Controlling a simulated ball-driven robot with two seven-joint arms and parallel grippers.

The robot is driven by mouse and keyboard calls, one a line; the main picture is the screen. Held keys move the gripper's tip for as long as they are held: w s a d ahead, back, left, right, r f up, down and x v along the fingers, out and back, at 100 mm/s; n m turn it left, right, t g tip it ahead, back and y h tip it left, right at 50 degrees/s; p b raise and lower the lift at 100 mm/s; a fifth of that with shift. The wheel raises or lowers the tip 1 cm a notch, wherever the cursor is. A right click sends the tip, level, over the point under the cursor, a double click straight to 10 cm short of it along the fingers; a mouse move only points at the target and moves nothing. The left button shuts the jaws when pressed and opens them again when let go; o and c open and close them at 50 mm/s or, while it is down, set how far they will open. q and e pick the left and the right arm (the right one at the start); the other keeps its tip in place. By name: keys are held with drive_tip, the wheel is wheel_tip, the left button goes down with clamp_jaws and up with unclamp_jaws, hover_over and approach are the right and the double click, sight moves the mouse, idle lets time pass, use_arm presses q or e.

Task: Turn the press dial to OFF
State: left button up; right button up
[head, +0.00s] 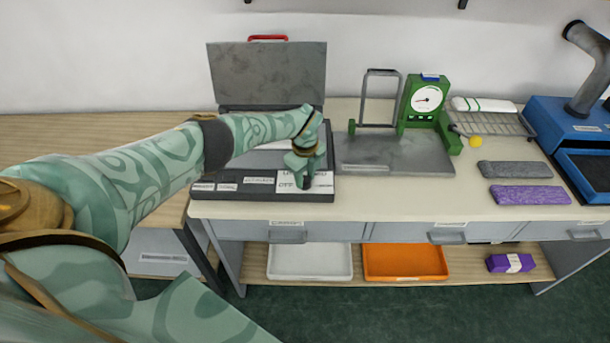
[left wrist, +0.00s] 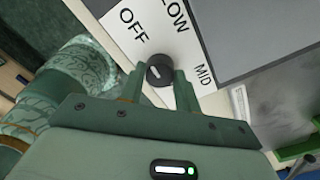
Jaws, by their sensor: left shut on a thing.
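The press stands open on the bench, its grey lid (head: 265,75) raised behind its dark base (head: 258,196). In the left wrist view the black press dial (left wrist: 160,73) sits on a white label plate (left wrist: 118,24) marked OFF, LOW and MID. A pale mark shows on the left part of the dial's face; I cannot tell exactly which word it points at. My left gripper (head: 306,182) reaches down to the front right corner of the base. Its fingers (left wrist: 161,80) are shut on the dial, one on each side. In the head view the gripper hides the dial. My right gripper is out of view.
Right of the press stand a grey plate (head: 395,153) and a green gauge (head: 424,100). Farther right are a wire rack (head: 492,124), grey and purple knitted strips (head: 528,195) and a blue machine (head: 562,125). White and orange trays (head: 404,263) lie on the shelf below.

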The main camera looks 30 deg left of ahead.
sight(305, 178)
use_arm(q)
drive_tip(key=shift+r, duration=0.1)
drive_tip(key=o, duration=1)
wheel_tip(305, 178, up, 7)
drive_tip(key=p, duration=0.3)
drive_tip(key=shift+w+a+f, duration=0.1)
drive_tip(key=shift+f, duration=0.1)
wheel_tip(305, 178, up, 10)
drive_tip(key=shift+f+p, duration=0.2)
drive_tip(key=shift+p, duration=0.5)
